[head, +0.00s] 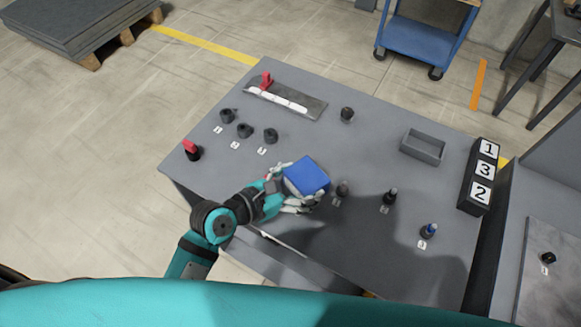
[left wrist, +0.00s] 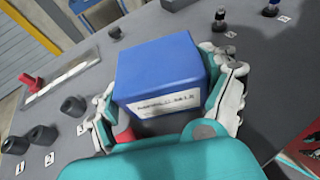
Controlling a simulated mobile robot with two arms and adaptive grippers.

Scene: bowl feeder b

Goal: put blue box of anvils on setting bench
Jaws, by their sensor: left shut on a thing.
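The blue box (head: 307,175) is closed, with a flat blue top. In the left wrist view the blue box (left wrist: 158,66) shows a white printed label on its near side; the print is too small to read surely. My left gripper (head: 301,191) is shut on it, with one finger on each side. It also shows in the left wrist view (left wrist: 168,112). The box is over the near part of the grey bench (head: 330,130); I cannot tell whether it touches the top. My right gripper is not in view.
Several dark cylindrical parts stand by numbered labels around the box. A grey tray (head: 423,147) and a black block numbered 1, 3, 2 (head: 479,178) are at the right. A plate with a red clamp (head: 285,98) lies at the back left. A blue cart (head: 428,38) stands behind.

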